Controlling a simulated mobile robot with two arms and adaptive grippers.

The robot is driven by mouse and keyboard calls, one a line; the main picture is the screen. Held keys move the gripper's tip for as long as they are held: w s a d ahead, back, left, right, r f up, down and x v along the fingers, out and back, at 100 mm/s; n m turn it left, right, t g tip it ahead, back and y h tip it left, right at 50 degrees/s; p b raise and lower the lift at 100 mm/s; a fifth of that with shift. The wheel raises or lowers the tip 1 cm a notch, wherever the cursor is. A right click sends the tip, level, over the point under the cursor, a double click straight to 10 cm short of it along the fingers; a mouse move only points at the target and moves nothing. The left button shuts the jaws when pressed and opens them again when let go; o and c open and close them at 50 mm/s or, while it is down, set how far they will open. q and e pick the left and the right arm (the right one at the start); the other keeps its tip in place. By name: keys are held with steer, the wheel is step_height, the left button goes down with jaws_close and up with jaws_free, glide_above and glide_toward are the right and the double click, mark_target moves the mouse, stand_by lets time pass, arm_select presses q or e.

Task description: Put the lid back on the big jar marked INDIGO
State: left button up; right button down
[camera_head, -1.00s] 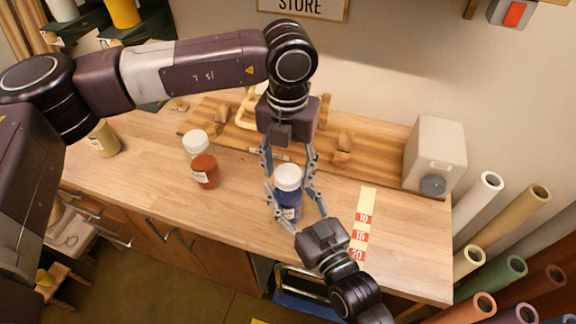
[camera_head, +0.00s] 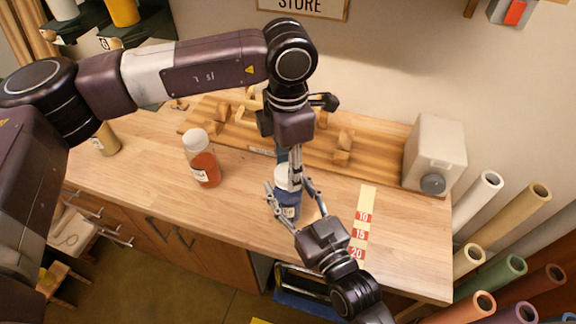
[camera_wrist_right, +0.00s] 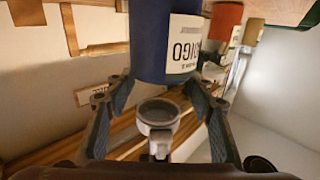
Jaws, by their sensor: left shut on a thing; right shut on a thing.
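The big INDIGO jar (camera_head: 289,206) stands upright near the front middle of the table, blue with a pale label. In the right wrist view the jar (camera_wrist_right: 153,40) is upside down and INDIGO is partly readable. Its white lid (camera_head: 282,182) is at the jar's top; whether it is fully seated I cannot tell. My left gripper (camera_head: 291,172) reaches down from above and is shut on the lid, its fingers partly hiding it. My right gripper (camera_head: 290,192) comes from the front right and is shut on the jar, one finger on each side.
An orange-red jar with a white lid (camera_head: 205,168) stands to the left, and a yellowish jar (camera_head: 106,139) farther left. A wooden rack (camera_head: 320,150) lies behind. A pale box (camera_head: 435,152) is at the back right. A numbered strip (camera_head: 362,225) lies right of the jar.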

arm_select(q)
steer(key=shift+m, duration=0.6)
steer(key=o, duration=1.4)
step_height(320, 180, up, 12)
steer(key=shift+r, duration=0.1)
arm_select(e)
steer(key=c, duration=0.9)
jaws_free()
steer(key=shift+o, duration=0.2)
